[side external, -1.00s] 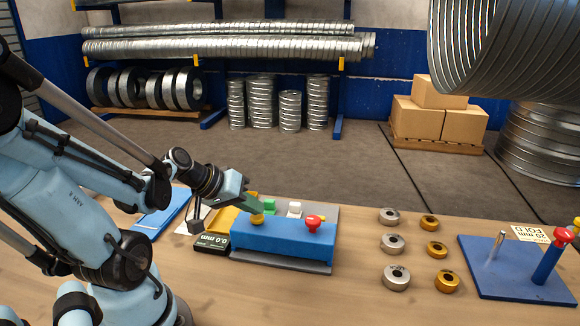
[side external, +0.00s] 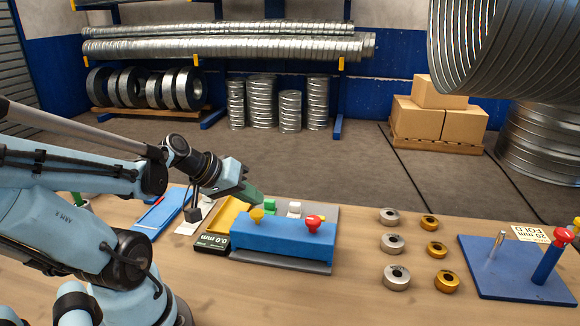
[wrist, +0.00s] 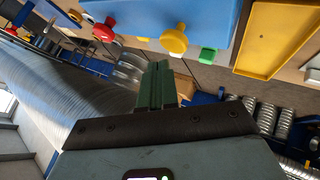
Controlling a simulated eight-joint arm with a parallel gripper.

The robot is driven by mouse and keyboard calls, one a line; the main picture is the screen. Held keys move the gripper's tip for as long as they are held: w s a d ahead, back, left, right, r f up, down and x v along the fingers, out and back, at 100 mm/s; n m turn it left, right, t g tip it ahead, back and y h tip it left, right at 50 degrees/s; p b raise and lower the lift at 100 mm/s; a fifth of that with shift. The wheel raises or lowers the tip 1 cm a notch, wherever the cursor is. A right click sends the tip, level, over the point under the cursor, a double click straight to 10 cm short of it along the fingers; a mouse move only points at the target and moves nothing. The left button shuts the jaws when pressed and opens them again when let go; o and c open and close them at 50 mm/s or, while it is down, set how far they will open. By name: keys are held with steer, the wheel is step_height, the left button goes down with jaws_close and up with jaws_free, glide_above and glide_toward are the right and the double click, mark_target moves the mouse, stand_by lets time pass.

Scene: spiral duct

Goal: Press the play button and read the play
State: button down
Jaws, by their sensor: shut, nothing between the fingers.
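A blue block (side external: 285,243) on a grey plate carries a yellow button (side external: 257,215) at its left and a red button (side external: 314,222) at its right. A black display (side external: 212,243) beside the block reads 0.0 mm. A green piece (side external: 270,206) and a white piece (side external: 294,209) stand behind the block. My gripper (side external: 257,201) has green fingers, shut and empty, just above the yellow button and apart from it. In the wrist view the shut fingers (wrist: 157,72) point toward the yellow button (wrist: 175,40). No label marks which button is play.
A yellow tray (side external: 229,214) is left of the fingers. Several silver and gold rings (side external: 396,277) lie to the right. A blue plate (side external: 510,275) with a pin and a red-topped post is at far right. Bare table lies in front of the block.

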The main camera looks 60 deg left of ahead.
mark_target(252, 213)
steer(key=shift+r, duration=2.45)
steer(key=w+d+f+m+g, duration=0.2)
steer(key=d+m, duration=0.6)
steer(key=d, duration=0.4)
steer(key=shift+w+d+f, duration=0.15)
steer(key=shift+f, duration=0.2)
